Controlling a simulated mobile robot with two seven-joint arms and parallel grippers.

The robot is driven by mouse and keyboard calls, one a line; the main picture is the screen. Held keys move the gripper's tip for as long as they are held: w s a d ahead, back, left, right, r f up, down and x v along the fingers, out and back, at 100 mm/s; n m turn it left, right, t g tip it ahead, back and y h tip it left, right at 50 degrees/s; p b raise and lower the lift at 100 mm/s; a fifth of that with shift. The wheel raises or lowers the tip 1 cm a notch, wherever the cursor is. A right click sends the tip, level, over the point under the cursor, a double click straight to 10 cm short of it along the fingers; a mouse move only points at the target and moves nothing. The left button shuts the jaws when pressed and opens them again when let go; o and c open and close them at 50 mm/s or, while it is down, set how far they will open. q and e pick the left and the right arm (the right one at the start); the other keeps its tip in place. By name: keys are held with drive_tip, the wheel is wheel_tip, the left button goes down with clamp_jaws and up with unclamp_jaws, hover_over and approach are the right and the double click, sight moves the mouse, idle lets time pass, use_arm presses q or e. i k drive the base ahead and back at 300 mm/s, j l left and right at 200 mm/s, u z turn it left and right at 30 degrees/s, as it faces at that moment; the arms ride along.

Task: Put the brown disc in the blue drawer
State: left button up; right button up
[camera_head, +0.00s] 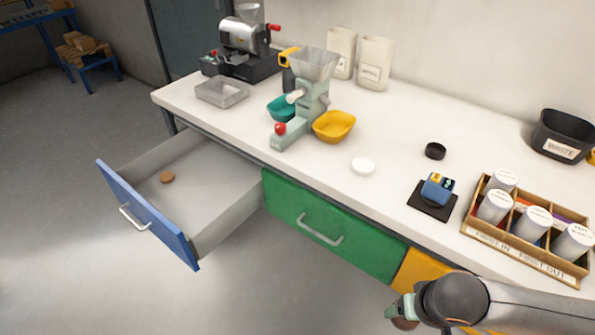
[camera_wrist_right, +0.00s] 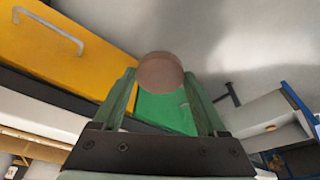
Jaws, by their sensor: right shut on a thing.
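The blue drawer (camera_head: 150,212) at the left is pulled open, and a brown disc (camera_head: 167,178) lies flat on its floor. My right gripper (camera_head: 402,309) is in front of the yellow drawer at the lower right. In the right wrist view my right gripper (camera_wrist_right: 160,92) is shut on another round brown disc (camera_wrist_right: 160,71), held at its fingertips. The open drawer (camera_wrist_right: 272,110) shows at the right of that view with the disc inside. My left gripper is out of view.
The green drawer (camera_head: 330,226) and yellow drawer (camera_head: 416,270) are closed, with metal handles. Floor in front of the drawers is clear.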

sight(207, 185)
drive_tip(key=j+z, duration=0.15)
drive_tip(key=j, duration=1.45)
drive_tip(key=i+j+z, duration=0.1)
drive_tip(key=j, duration=0.7)
drive_tip(key=i+j+z, duration=0.15)
drive_tip(key=j, duration=0.6)
drive_tip(key=i+j, duration=0.15)
drive_tip(key=j, duration=0.25)
drive_tip(key=i+j+z, duration=0.1)
drive_tip(key=j, duration=0.25)
drive_tip(key=i+j, duration=0.25)
drive_tip(key=i, duration=0.15)
drive_tip(key=i+j+z, duration=0.15)
drive_tip(key=i, duration=0.25)
drive_tip(key=j, duration=0.15)
